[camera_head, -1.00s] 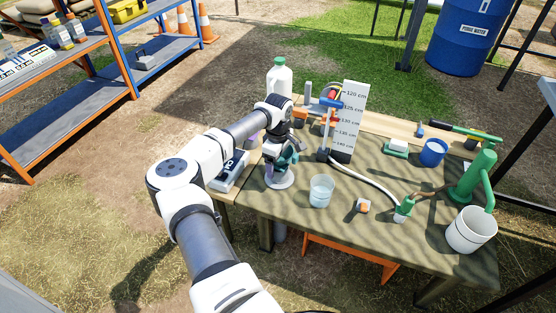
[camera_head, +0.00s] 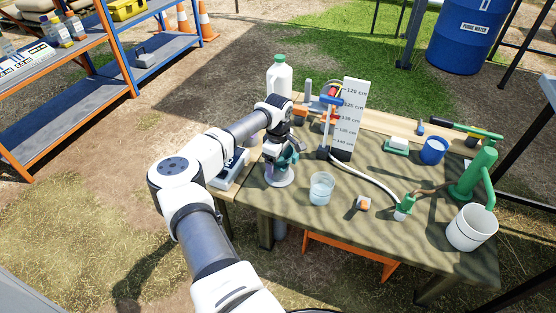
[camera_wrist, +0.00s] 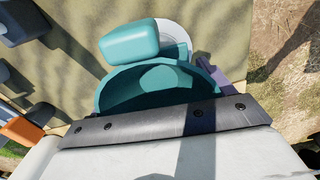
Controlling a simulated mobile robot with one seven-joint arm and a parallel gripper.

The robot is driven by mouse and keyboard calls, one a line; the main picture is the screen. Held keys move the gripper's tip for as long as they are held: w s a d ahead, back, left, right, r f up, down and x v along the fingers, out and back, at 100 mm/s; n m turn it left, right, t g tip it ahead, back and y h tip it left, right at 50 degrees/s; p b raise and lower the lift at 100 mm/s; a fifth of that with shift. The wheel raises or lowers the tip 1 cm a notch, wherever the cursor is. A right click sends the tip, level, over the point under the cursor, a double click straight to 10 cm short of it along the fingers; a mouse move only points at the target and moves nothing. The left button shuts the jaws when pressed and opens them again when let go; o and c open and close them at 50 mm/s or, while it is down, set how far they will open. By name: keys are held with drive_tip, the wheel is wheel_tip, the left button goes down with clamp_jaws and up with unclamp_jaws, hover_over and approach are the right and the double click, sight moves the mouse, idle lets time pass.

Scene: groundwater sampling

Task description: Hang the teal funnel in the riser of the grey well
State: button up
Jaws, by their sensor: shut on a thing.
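The teal funnel (camera_head: 292,158) is at the tip of my gripper (camera_head: 281,152), over the left end of the table. In the wrist view the funnel (camera_wrist: 135,90) shows as a curved teal bowl against the finger edge, with a rounded teal block beside it. My gripper (camera_wrist: 165,122) is shut on the funnel. A round pale grey-white piece (camera_head: 280,181), perhaps part of the grey well, lies just under the gripper; it also shows behind the funnel in the wrist view (camera_wrist: 175,35). The riser's opening is hidden, and I cannot tell whether the funnel touches it.
A clear beaker (camera_head: 321,188) stands just right of the gripper. Behind are a white jug (camera_head: 279,76) and a marked depth board (camera_head: 349,115). A hose (camera_head: 370,178), a green pump (camera_head: 478,175) and a white bucket (camera_head: 472,229) occupy the right side. The front middle is mostly clear.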

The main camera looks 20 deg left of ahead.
drive_tip(key=o, duration=0.9)
wheel_tip(320, 180, up, 14)
drive_tip(key=shift+f+p, duration=0.15)
drive_tip(key=shift+p, duration=0.65)
